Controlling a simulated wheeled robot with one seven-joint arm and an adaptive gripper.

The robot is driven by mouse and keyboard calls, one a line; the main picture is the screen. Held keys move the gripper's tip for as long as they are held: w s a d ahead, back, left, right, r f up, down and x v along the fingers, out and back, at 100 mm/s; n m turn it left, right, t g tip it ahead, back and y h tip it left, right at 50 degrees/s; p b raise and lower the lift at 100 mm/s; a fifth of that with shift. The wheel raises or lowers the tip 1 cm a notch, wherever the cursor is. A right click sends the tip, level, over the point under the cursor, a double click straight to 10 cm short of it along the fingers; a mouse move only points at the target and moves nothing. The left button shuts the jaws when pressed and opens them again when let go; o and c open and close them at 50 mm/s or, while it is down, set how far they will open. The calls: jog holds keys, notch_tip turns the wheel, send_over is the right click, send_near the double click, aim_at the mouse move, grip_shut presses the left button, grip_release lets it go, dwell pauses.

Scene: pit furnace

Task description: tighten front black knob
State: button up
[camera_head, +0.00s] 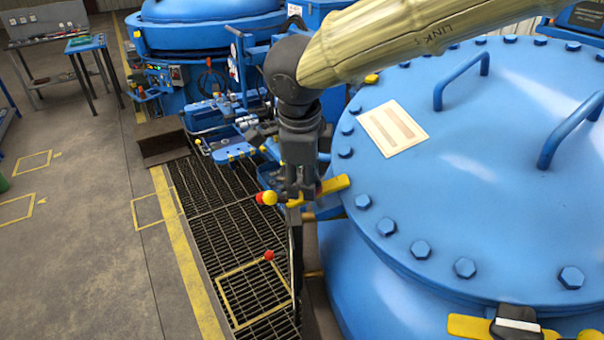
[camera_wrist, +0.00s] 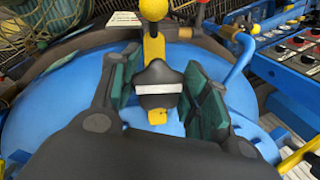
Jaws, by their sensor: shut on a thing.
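In the wrist view a black knob (camera_wrist: 158,78) with a white band sits on a yellow clamp (camera_wrist: 154,48) at the rim of a blue furnace lid. My gripper (camera_wrist: 158,92) has its green-padded fingers on either side of this knob and is shut on it. In the head view my gripper (camera_head: 300,188) points down at the lid's left edge, over a yellow clamp (camera_head: 335,185), and hides the knob there. Another black knob (camera_head: 515,326) with a white band stands on a yellow clamp at the lid's near edge, apart from my gripper.
The large blue lid (camera_head: 450,180) has bolts along its rim and raised handles (camera_head: 460,78). A yellow ball lever (camera_head: 268,198) and a red ball lever (camera_head: 269,255) stand by my gripper. Grating (camera_head: 215,205) and open floor (camera_head: 90,240) lie to the left.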

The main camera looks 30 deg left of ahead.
jog(key=shift+r, duration=0.15)
jog(key=m+b, duration=0.1)
jog(key=m, duration=0.1)
jog(key=m+t, duration=0.1)
jog(key=m, duration=0.1)
jog(key=shift+w+a+m+t+b, duration=0.1)
jog(key=shift+w+m+t+b, duration=0.05)
jog(key=shift+m+t+b, duration=0.2)
jog(key=m+t+b, duration=0.1)
jog(key=m+b, duration=0.1)
jog(key=m, duration=0.2)
jog(key=shift+w+b, duration=0.1)
jog(key=shift+b, duration=0.2)
jog(key=m+t+b, duration=0.1)
jog(key=m+b, duration=0.1)
jog(key=m, duration=0.2)
jog(key=shift+h+b, duration=0.3)
jog(key=shift+b, duration=0.1)
jog(key=m+t+h+b, duration=0.1)
jog(key=m+b, duration=0.2)
jog(key=m, duration=0.2)
jog(key=shift+r+b, duration=0.15)
jog(key=shift+b, duration=0.2)
jog(key=o, duration=1)
jog(key=shift+d, duration=0.2)
